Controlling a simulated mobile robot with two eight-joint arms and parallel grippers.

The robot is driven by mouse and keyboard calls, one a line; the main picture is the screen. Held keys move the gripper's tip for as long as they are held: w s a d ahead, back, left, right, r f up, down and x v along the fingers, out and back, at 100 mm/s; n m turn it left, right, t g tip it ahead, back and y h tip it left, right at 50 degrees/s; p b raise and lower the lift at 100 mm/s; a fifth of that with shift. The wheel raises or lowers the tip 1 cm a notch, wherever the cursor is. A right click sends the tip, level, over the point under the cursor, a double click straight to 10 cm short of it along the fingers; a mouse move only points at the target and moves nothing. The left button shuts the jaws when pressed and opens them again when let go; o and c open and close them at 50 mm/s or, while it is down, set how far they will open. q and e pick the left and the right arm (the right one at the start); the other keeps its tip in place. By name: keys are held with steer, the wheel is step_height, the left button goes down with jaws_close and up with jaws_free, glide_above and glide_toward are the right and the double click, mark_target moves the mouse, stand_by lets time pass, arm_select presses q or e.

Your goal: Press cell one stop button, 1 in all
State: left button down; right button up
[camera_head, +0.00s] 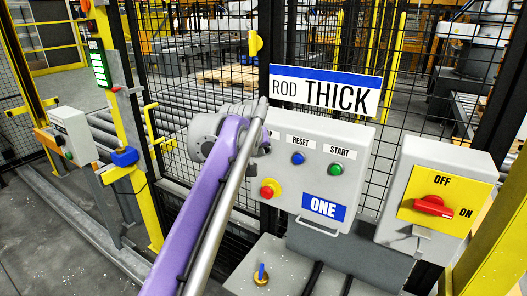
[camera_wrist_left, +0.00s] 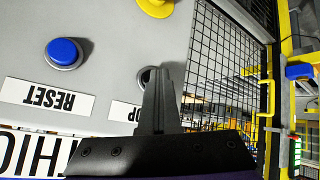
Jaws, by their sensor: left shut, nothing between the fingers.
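The cell one control box (camera_head: 360,150) is light grey, with a blue "ONE" plate (camera_head: 324,207). The stop button (camera_wrist_left: 145,75) shows in the left wrist view as a dark edge beside my left gripper (camera_wrist_left: 164,70), under a partly covered label ending in "OP" (camera_wrist_left: 125,113). My arm hides this button in the head view. The gripper's fingers are shut and empty, and their tips overlap the button. I cannot tell whether they touch it. My right gripper is not in view.
The blue reset button (camera_head: 298,158) and green start button (camera_head: 335,169) sit to the right. A red mushroom button (camera_head: 270,188) on yellow is below. A red rotary switch (camera_head: 433,206) is on the box at right. Black mesh fence stands behind.

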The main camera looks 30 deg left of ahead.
arm_select(q)
steer(key=shift+s, duration=0.9)
steer(key=shift+a, duration=0.1)
steer(key=shift+s+a, duration=0.15)
steer(key=shift+s, duration=2.35)
steer(key=s+d+f+m+g, duration=0.1)
steer(key=s+d+f+m, duration=0.1)
steer(key=s+d+f, duration=0.3)
steer(key=s+d+f+m+g+h, duration=0.1)
steer(key=s+d+f, duration=0.4)
steer(key=s+f, duration=0.6)
steer(key=s+d+f+m+g+h, duration=0.1)
steer(key=s+d+f+m, duration=0.2)
steer(key=f, duration=1)
steer(key=s+d, duration=0.2)
steer(key=s, duration=0.3)
steer(key=shift+f+m, duration=0.3)
steer(key=shift+f, duration=0.05)
steer(key=shift+s+a, duration=0.1)
steer(key=shift+s, duration=0.05)
